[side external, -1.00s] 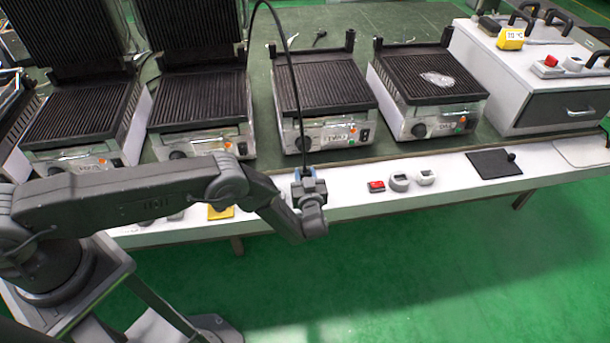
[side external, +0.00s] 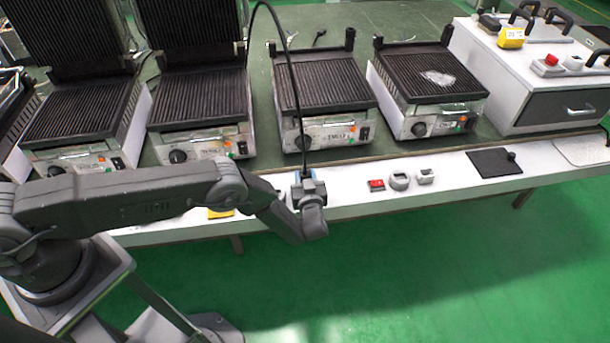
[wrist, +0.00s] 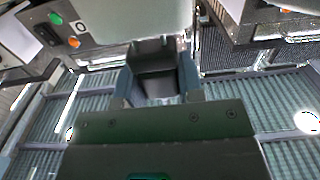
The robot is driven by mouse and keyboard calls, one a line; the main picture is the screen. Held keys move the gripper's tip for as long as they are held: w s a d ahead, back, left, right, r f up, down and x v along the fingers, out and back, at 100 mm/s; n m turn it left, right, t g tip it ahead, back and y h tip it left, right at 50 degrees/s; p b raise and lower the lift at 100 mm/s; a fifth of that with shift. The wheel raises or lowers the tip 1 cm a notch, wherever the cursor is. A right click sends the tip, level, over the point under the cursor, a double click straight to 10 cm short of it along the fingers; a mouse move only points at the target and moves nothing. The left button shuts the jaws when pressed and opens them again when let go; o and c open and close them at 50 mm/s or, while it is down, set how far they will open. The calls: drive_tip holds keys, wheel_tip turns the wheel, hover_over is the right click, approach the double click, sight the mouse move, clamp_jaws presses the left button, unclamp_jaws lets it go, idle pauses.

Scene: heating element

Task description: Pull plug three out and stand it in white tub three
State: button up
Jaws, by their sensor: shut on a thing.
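In the wrist view the dark plug (wrist: 153,78) sits between the two blue-grey fingers of my gripper (wrist: 157,88). The side view hides most of the plug behind my gripper. I cannot pick out white tub three for certain; my gripper and arm cover part of the ledge. Whether the plug's lower end touches anything is hidden.
The ledge (side external: 450,182) carries a red button box (side external: 376,185), two small grey-white pieces (side external: 399,181) and a black plate (side external: 494,162) to the right. Several grills (side external: 320,85) stand behind. A white drawer unit (side external: 530,85) is at right. Open green floor lies in front.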

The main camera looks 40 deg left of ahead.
drive_tip(key=shift+f, duration=1.7)
drive_tip(key=o, duration=1)
drive_tip(key=v, duration=1.4)
drive_tip(key=shift+a, duration=0.1)
